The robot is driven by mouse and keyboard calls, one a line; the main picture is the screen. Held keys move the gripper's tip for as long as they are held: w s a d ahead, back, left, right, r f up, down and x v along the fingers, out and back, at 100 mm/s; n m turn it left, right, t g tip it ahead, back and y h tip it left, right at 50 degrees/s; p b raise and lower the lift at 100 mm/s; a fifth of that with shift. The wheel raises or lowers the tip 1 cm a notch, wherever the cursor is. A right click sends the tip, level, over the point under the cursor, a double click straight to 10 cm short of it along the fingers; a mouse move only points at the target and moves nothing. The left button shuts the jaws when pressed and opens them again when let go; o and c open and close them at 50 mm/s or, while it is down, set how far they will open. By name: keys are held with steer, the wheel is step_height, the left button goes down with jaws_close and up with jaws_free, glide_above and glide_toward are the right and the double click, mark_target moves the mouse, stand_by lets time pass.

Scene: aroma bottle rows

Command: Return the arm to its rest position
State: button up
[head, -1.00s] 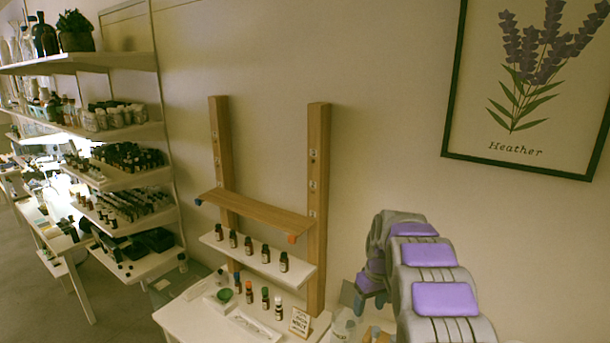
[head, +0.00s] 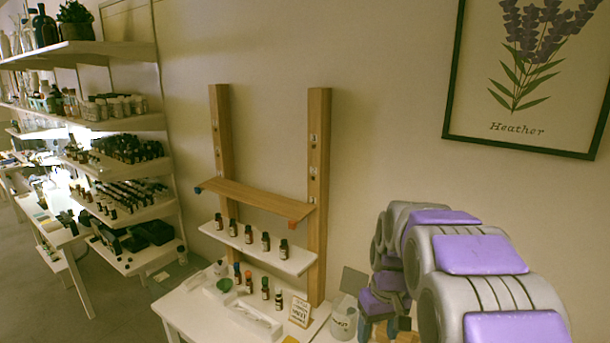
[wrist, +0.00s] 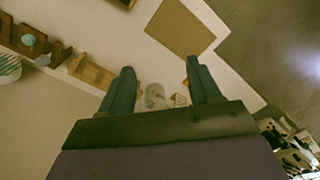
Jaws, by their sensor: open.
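My arm, grey with purple panels, fills the lower right of the head view, bent at its joints. My gripper (head: 375,328) is partly hidden by the arm there; its blue-grey fingers show low beside a glass jar (head: 343,316). In the wrist view my gripper (wrist: 158,85) has its two dark teal fingers spread apart, with nothing between them. A whitish jar (wrist: 155,96) shows beyond the fingers, over a pale surface.
A white table (head: 190,312) holds several small bottles and a sign card (head: 300,310). Above it are a white shelf (head: 262,254) with several bottles and an empty wooden shelf (head: 255,205) between two posts. A crowded rack (head: 120,172) stands left. Floor shows between.

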steer(key=s+f+m+b, duration=0.1)
steer(key=s+f+b, duration=0.2)
steer(key=s, duration=0.8)
steer(key=s+a+f+m+g+b, duration=0.1)
steer(key=s+f+b, duration=0.2)
steer(key=s, duration=0.8)
steer(key=s+f+b, duration=0.3)
steer(key=s+f, duration=0.1)
steer(key=s, duration=0.7)
steer(key=shift+s+a+f+m+g+h, duration=0.15)
steer(key=shift+s+a+m+g+h, duration=0.15)
steer(key=shift+s+a+m, duration=0.1)
steer(key=shift+w, duration=0.1)
